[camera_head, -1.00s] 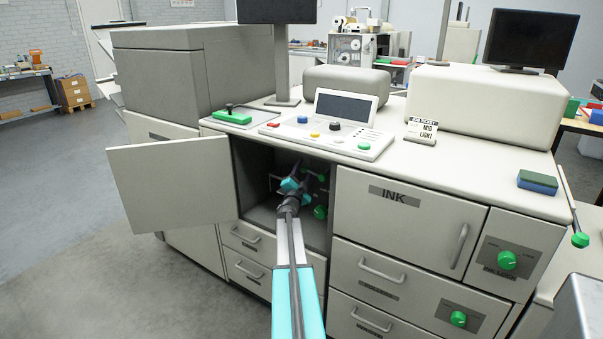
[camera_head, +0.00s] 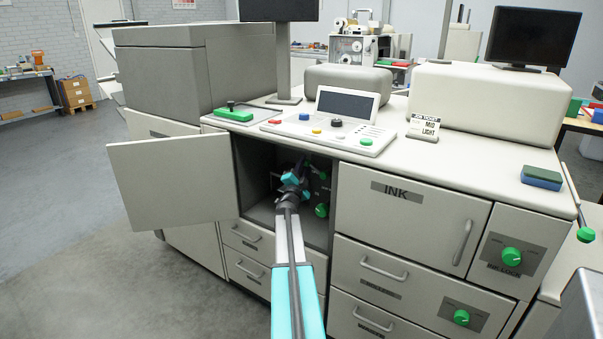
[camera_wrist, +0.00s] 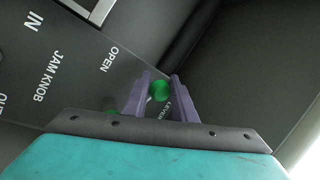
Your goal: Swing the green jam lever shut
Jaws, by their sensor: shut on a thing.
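The green jam lever's round end (camera_wrist: 160,90) shows between my two fingers in the wrist view, in front of a grey panel. My gripper (camera_wrist: 161,82) is shut on it. In the head view my gripper (camera_head: 302,164) is inside the open bay of the press cabinet. A green spot (camera_head: 324,175) shows just right of my fingers; I cannot tell whether it is the lever. The lever's shaft is mostly hidden by my fingers. The panel (camera_wrist: 75,60) carries the words OPEN, JAM KNOB and IN. A green knob (camera_head: 321,210) sits lower right in the bay.
The bay's door (camera_head: 172,184) stands wide open to the left. The INK door (camera_head: 410,222) and drawers are closed on the right. The bay walls are close around my gripper. A control console (camera_head: 330,132) and a green-handled device (camera_head: 233,115) are on the worktop above.

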